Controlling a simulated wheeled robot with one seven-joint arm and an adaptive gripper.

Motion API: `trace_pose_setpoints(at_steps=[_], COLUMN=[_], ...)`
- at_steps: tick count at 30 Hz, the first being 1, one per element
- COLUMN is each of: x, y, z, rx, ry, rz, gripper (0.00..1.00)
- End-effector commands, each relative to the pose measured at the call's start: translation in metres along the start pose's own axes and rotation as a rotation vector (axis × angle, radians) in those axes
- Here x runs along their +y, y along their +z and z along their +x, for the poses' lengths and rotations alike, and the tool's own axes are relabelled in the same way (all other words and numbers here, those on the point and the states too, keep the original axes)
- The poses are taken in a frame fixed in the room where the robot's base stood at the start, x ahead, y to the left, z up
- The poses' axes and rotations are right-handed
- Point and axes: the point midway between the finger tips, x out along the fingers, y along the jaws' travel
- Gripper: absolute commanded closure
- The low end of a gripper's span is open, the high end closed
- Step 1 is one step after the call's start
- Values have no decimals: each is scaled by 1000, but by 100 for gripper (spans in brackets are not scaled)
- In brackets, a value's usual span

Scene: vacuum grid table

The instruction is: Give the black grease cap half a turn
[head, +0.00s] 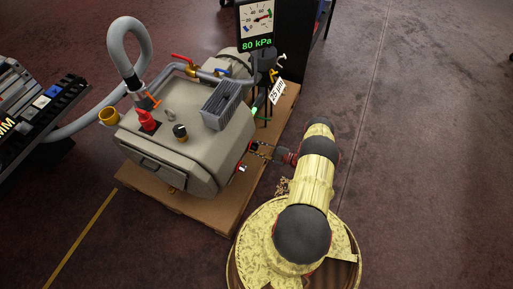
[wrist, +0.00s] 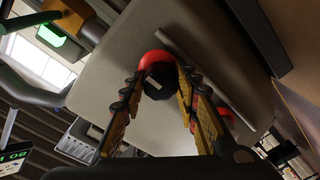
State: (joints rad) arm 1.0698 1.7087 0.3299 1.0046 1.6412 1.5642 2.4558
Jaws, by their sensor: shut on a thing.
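The black grease cap (wrist: 160,82) shows in the wrist view as a dark faceted knob with a light mark on its face. Red shows around its far side. It stands on the flat side of the beige machine (wrist: 105,60). My gripper (wrist: 158,88) has its two yellow and black fingers on either side of the cap, shut on it. In the head view my gripper (head: 258,151) reaches the machine's right side from the right, and the cap is hidden or too small to make out there.
Another red fitting (head: 243,168) sits lower on the same side. The machine (head: 175,160) stands on a brown base (head: 205,213). A gauge (head: 257,22) reading 80 kPa stands behind, with grey hoses (head: 126,32) around.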

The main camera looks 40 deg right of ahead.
Motion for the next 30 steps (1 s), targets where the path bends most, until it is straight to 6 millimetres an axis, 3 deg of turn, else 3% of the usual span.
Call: trace_pose_setpoints(at_steps=[1, 2, 11, 22, 30], x=[0, 0, 0, 0, 1], y=[2, 2, 1, 1, 1], z=[0, 0, 0, -5, -50], rx=[-5, -5, -2, -2, -5], ry=[0, 0, 0, 1, 4], rz=[-1, -1, -1, -1, -1], gripper=[94, 68, 50, 50, 50])
